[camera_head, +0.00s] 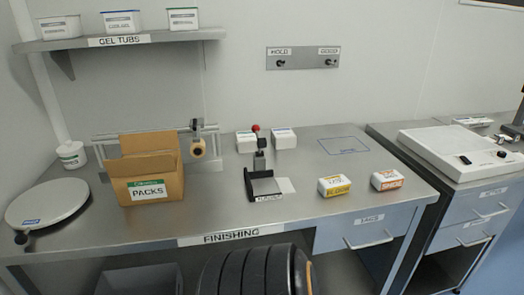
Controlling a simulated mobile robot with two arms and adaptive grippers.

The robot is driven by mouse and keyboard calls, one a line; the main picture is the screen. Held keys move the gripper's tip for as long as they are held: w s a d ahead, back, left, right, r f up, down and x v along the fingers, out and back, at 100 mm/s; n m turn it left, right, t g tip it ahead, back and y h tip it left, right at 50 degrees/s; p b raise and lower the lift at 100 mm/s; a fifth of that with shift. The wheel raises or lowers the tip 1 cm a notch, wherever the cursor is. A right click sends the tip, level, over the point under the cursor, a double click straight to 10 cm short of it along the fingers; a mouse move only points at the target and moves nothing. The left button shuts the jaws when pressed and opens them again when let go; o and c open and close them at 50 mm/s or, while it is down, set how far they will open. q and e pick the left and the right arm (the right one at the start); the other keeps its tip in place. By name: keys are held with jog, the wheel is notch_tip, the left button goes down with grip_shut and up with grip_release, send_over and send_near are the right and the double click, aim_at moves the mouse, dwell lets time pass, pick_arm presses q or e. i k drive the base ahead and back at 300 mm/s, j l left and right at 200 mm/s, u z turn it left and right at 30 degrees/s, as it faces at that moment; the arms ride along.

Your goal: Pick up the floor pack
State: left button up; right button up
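A small white pack with a yellow lower band (334,186) lies on the metal finishing table (220,215), right of centre near the front edge. Its small print is hard to read, but the band seems to say FLOOR. A similar white pack with an orange band (387,179), seemingly marked SHOE, lies just right of it, with a gap between them. Neither of my grippers is in view, and nothing touches the packs.
An open cardboard box labelled PACKS (152,188) stands at the left, beside a round white plate (46,205). A black stand (263,184) is left of the yellow pack. Two white blocks (284,138) (246,141) sit behind. An outlined rectangle (343,146) at the back right is empty.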

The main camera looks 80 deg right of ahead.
aim_at(338, 184)
jog(key=k+l+z, duration=0.1)
jog(key=z, duration=3.35)
